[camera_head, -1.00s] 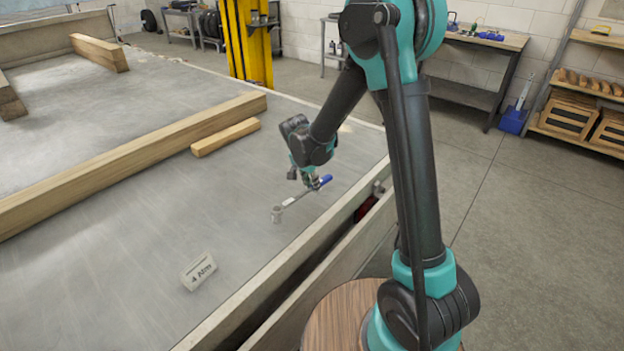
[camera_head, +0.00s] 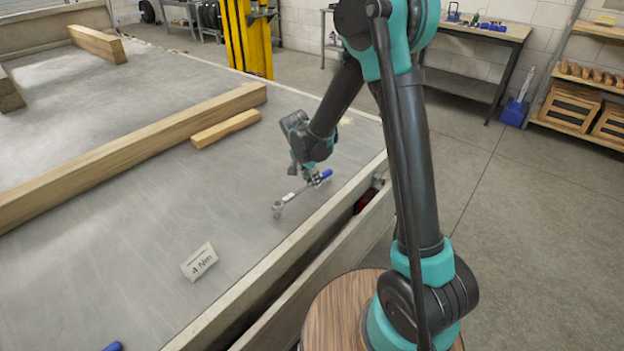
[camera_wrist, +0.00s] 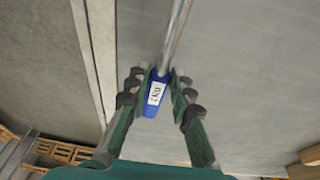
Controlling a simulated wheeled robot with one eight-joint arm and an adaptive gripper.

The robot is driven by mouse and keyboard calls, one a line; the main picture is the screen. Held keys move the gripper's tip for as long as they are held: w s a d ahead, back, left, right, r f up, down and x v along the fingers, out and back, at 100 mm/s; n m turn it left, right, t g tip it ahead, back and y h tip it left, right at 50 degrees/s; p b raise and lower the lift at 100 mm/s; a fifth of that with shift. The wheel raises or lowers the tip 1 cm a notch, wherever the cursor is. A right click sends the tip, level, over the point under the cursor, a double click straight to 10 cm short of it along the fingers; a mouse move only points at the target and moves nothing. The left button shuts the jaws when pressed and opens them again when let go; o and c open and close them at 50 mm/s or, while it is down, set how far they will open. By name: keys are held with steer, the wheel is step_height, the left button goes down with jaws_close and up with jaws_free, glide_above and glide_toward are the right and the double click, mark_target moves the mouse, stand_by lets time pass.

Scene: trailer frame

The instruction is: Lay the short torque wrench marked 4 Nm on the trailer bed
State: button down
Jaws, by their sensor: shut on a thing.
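The short torque wrench has a blue handle (camera_head: 326,174), a metal shaft and a round head (camera_head: 277,210). My gripper (camera_head: 311,179) is shut on it near the handle. In the wrist view my gripper's fingers (camera_wrist: 157,88) stand on both sides of the blue handle (camera_wrist: 157,103), which bears a white label with small print, and the shaft runs away from me. The wrench is low over the grey trailer bed (camera_head: 150,235), near its right edge. I cannot tell if the head touches the bed.
A long timber beam (camera_head: 130,157) and a short wood block (camera_head: 226,129) lie on the bed beyond the wrench. A blue tip (camera_head: 113,347) shows at the bottom edge. The bed's raised side rail (camera_head: 290,255) runs along the right. The bed around the card is clear.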

steer(key=shift+f, duration=1.15)
steer(key=c, duration=0.5)
jaws_free()
steer(key=shift+o, duration=0.2)
steer(key=o, duration=0.5)
steer(key=shift+c, duration=0.2)
